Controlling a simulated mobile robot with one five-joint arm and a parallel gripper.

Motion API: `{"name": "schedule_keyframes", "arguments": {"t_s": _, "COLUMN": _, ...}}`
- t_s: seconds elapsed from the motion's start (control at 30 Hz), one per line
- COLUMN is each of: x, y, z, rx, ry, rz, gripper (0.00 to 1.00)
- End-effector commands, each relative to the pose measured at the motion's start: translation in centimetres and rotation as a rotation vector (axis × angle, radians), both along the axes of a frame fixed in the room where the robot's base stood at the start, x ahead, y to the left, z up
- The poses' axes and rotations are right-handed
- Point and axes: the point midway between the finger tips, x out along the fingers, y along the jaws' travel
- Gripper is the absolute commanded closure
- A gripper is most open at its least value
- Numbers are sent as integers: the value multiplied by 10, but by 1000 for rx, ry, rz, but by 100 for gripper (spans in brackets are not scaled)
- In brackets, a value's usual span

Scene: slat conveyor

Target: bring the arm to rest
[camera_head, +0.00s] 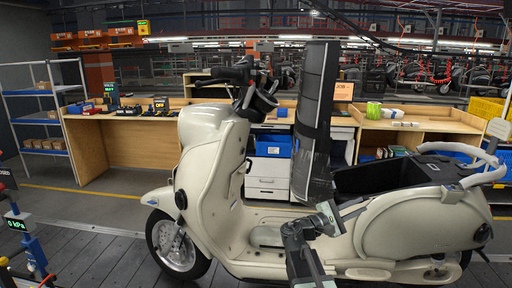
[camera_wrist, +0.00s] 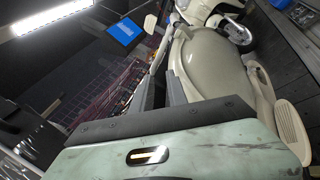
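My arm (camera_head: 301,252) rises from the bottom of the head view in front of the cream scooter. It bends near the scooter's footboard, and my gripper (camera_head: 354,209) points right toward the open seat compartment. In the wrist view, the two grey fingers of my gripper (camera_wrist: 162,92) stand a little apart, with nothing visible between them. The pale green hand body fills the bottom of that view. The cream scooter (camera_head: 212,150) stands upright on the slat conveyor (camera_head: 95,258); its body also shows beyond the fingers in the wrist view (camera_wrist: 205,62). Whether the fingers touch it cannot be told.
A tall dark panel (camera_head: 318,110) stands behind the scooter's footboard. Wooden workbenches (camera_head: 130,117) with a blue bin (camera_head: 272,145) are farther back. A shelf rack (camera_head: 40,92) stands at the left. A gauge reading 0 kPa (camera_head: 17,222) is at the lower left.

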Motion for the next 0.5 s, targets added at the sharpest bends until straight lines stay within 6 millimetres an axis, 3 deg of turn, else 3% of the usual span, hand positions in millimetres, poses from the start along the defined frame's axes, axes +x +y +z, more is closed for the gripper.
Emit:
{"name": "schedule_keyframes", "arguments": {"t_s": 0.07, "x": -25, "y": -11, "z": -52, "rx": 289, "ry": -81, "rz": -39, "gripper": 81}}
{"name": "schedule_keyframes", "arguments": {"t_s": 0.17, "x": -53, "y": -1, "z": -125, "rx": 656, "ry": -181, "rz": -127, "gripper": 81}}
{"name": "schedule_keyframes", "arguments": {"t_s": 0.27, "x": -81, "y": 37, "z": -186, "rx": 1010, "ry": -263, "rz": -256, "gripper": 81}}
{"name": "schedule_keyframes", "arguments": {"t_s": 0.3, "x": -92, "y": 57, "z": -206, "rx": 1143, "ry": -287, "rz": -314, "gripper": 81}}
{"name": "schedule_keyframes", "arguments": {"t_s": 0.4, "x": -115, "y": 113, "z": -238, "rx": 1429, "ry": -329, "rz": -469, "gripper": 81}}
{"name": "schedule_keyframes", "arguments": {"t_s": 0.5, "x": -131, "y": 159, "z": -249, "rx": 1629, "ry": -342, "rz": -599, "gripper": 81}}
